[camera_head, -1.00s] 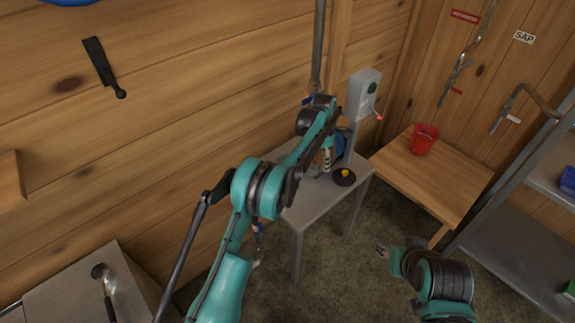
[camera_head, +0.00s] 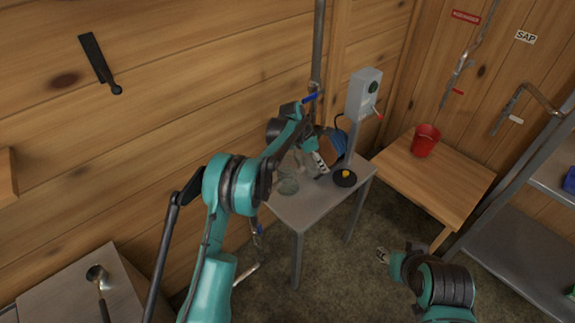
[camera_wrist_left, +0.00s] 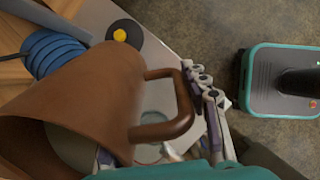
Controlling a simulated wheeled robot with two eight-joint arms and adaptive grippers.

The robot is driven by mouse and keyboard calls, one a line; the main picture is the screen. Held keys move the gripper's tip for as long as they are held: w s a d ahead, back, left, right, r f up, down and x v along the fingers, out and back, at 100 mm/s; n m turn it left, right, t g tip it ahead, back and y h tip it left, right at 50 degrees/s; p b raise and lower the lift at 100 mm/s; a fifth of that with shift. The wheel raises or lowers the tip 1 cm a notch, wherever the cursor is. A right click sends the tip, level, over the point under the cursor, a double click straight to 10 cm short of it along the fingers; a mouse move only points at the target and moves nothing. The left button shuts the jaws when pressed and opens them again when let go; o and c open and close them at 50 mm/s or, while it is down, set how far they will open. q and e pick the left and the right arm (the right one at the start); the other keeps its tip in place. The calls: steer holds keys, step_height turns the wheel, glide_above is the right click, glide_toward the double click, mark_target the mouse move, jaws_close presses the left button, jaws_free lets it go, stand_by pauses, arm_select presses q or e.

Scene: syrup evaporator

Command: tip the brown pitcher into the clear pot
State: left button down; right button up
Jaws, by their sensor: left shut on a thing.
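The brown pitcher (camera_wrist_left: 85,95) fills the left of the left wrist view, with its handle (camera_wrist_left: 180,105) towards the middle. My left gripper (camera_head: 319,163) is shut on the pitcher by the handle; its fingers (camera_wrist_left: 208,100) show beside the handle in the wrist view. In the head view my arm mostly hides the pitcher, and its tilt is hard to tell. A clear pot (camera_head: 288,186) stands on the grey table, close to the left of my left gripper. My right gripper (camera_head: 383,256) is low at the right, away from the table; its jaw opening is unclear.
The grey table (camera_head: 325,205) also bears a black disc with a yellow knob (camera_head: 345,178), a grey upright device (camera_head: 363,95) and a blue coil (camera_wrist_left: 55,55). A wooden table with a red bucket (camera_head: 425,140) stands to the right, beside a metal shelf (camera_head: 500,235).

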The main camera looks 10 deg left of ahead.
arm_select(q)
steer(key=shift+a, duration=0.2)
steer(key=shift+s+a+f+h+b, duration=0.1)
steer(key=shift+a+h+b, duration=0.25)
steer(key=shift+h+b, duration=0.45)
stand_by(0.5)
steer(key=shift+t+h+b, duration=0.4)
steer(key=shift+h+b, duration=0.05)
steer(key=shift+h, duration=0.55)
stand_by(0.3)
steer(key=shift+d+f+h+b, duration=0.1)
steer(key=shift+f+h+b, duration=0.75)
steer(key=shift+b, duration=0.3)
stand_by(0.3)
steer(key=shift+f+t+h+b, duration=0.1)
steer(key=shift+t+h+b, duration=0.5)
steer(key=shift+h+b, duration=0.9)
stand_by(1.2)
steer(key=shift+s+a+h+b, duration=0.1)
steer(key=shift+a+h+b, duration=0.5)
steer(key=shift+b, duration=0.25)
